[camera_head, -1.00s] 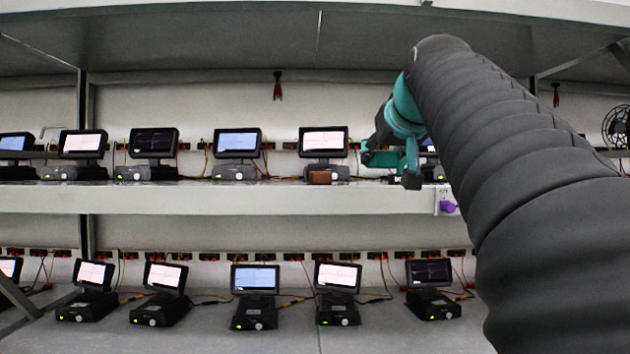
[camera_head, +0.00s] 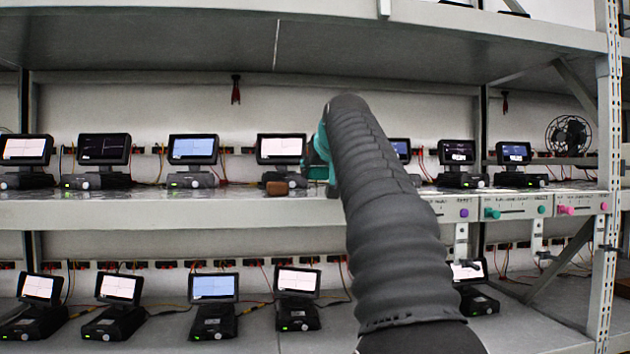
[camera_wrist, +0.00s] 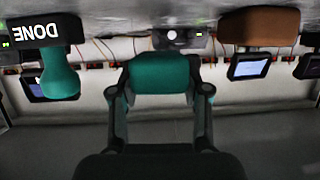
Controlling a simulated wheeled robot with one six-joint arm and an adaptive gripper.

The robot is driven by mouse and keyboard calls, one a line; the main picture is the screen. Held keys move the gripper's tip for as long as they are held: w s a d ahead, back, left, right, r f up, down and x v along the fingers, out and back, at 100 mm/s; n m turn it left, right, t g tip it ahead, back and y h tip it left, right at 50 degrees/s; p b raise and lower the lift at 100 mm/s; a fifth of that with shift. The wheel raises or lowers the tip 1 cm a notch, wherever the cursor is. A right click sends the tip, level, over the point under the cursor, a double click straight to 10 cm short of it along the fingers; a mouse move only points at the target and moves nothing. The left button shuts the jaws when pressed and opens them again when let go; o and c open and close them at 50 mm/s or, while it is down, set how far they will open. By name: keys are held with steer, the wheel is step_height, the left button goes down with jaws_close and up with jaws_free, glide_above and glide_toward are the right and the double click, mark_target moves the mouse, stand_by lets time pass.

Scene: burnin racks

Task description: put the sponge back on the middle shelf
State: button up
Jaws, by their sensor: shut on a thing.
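The sponge (camera_wrist: 160,75) looks like a teal block with rounded edges. In the wrist view it sits between the fingertips of my gripper (camera_wrist: 160,92), which is shut on it. The middle shelf (camera_head: 150,213) is the pale shelf across the head view, with monitors along it. In the head view my gripper (camera_head: 318,158) is a bit of teal at the height of the middle shelf's monitors, mostly hidden behind my arm. In the wrist view the gripper appears apart from the shelf surface, which fills the top edge.
A brown block (camera_head: 277,188) lies at the middle shelf's front edge; it also shows in the wrist view (camera_wrist: 255,25). A black DONE stamp (camera_wrist: 45,28) with a teal handle is at the wrist view's left. A rack post (camera_head: 605,200) and control panels (camera_head: 515,207) stand right.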

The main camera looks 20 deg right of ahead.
mark_target(315, 195)
steer(key=shift+w+d, duration=0.1)
steer(key=shift+w, duration=0.35)
steer(key=shift+w+f+b, duration=0.3)
steer(key=shift+f+b, duration=0.1)
steer(key=shift+f, duration=1.2)
steer(key=shift+f, duration=0.15)
steer(key=o, duration=1)
steer(key=shift+f+b, duration=0.15)
steer(key=shift+b, duration=0.25)
steer(key=v, duration=1.4)
steer(key=shift+b, duration=0.35)
